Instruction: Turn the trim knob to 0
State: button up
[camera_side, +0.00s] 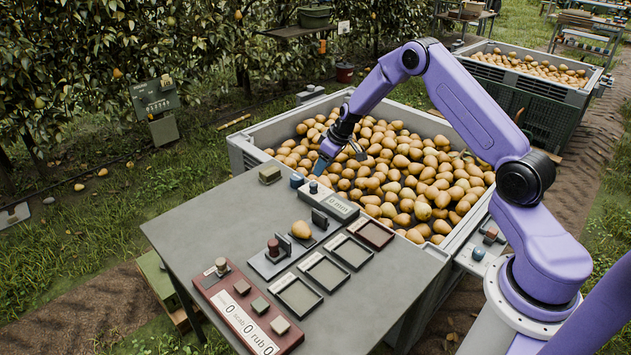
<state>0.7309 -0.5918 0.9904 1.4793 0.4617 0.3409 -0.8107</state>
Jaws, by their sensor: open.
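My gripper (341,158) is open and empty, with its fingers pointing down above the near left edge of the pear crate. Just below and left of it, a small blue knob (313,187) stands by the left end of a grey gauge box (338,207) with a "0 mm" display. The gripper looks apart from this knob. Another blue knob (297,180) is close by to the left. A further blue knob (478,254) is on a box at the crate's right side. No trim label is readable, so I cannot tell which is the trim knob or its setting.
A full pear crate (245,150) stands behind. The table's left part is clear.

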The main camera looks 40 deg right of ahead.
aim_at(314, 183)
jog(key=x, duration=0.8)
jog(key=shift+f, duration=0.1)
jog(key=c, duration=1)
jog(key=shift+c, duration=0.2)
jog(key=shift+w+d+n+g+y, duration=0.1)
jog(key=shift+n+g+y, duration=0.25)
jog(key=shift+n, duration=1.1)
jog(key=shift+w+d+n+g+y, duration=0.15)
jog(key=shift+n+y, duration=0.4)
jog(key=shift+n, duration=0.9)
jog(key=shift+s+a, duration=0.1)
jog(key=o, duration=1)
